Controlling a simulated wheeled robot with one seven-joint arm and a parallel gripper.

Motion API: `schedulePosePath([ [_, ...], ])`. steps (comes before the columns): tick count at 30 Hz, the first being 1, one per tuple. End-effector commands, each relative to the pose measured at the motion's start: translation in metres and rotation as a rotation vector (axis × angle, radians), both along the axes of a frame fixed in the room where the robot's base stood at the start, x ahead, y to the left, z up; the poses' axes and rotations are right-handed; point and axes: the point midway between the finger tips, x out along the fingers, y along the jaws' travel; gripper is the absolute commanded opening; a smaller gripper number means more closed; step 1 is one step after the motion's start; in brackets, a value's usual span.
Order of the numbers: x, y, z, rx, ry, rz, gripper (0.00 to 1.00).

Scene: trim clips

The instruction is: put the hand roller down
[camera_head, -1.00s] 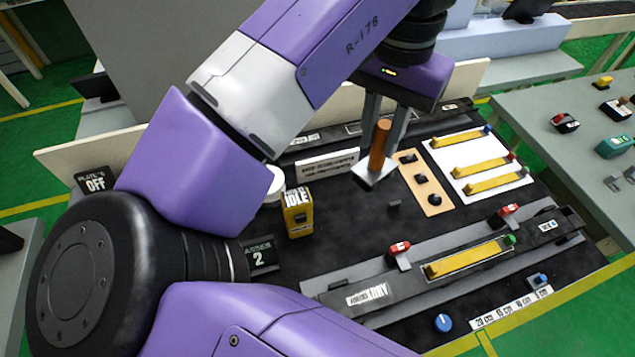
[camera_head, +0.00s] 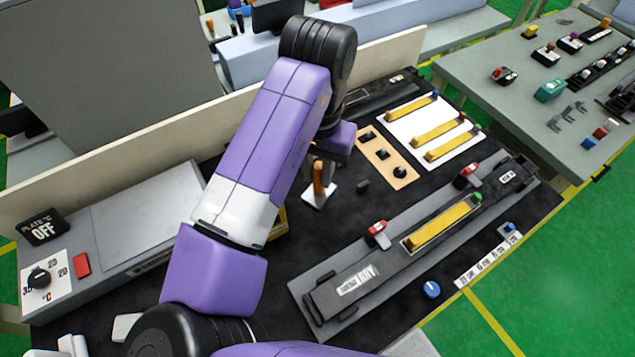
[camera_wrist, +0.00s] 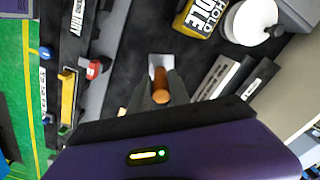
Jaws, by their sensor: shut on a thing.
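The hand roller has a brown wooden handle (camera_head: 319,179) and a pale, flat end (camera_head: 318,196) low over the black bench mat. My gripper (camera_wrist: 159,92) is shut on the handle, which stands between its two fingers in the wrist view. In the head view my arm and wrist hide most of the fingers. I cannot tell whether the pale end touches the mat.
A tan strip with black knobs (camera_head: 383,154) and a white board with yellow bars (camera_head: 440,118) lie to the right. A grey rail fixture (camera_head: 330,292) lies in front. A yellow "HOLD" box (camera_wrist: 201,18) and white round pot (camera_wrist: 250,22) are near. Dark mat around is partly clear.

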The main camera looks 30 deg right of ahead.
Motion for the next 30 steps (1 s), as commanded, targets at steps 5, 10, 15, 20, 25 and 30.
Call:
schedulePosePath([
  [5,0.000,0.000,-0.011,0.000,-0.001,0.000,0.00],
  [10,0.000,0.001,-0.029,0.000,0.001,0.003,0.00],
  [15,0.000,0.000,-0.047,0.001,-0.001,0.000,0.00],
  [20,0.000,0.000,-0.047,0.000,-0.002,0.000,0.00],
  [25,0.000,0.000,-0.051,0.000,-0.001,0.000,0.00],
  [30,0.000,0.000,-0.056,0.000,0.000,0.000,0.00],
])
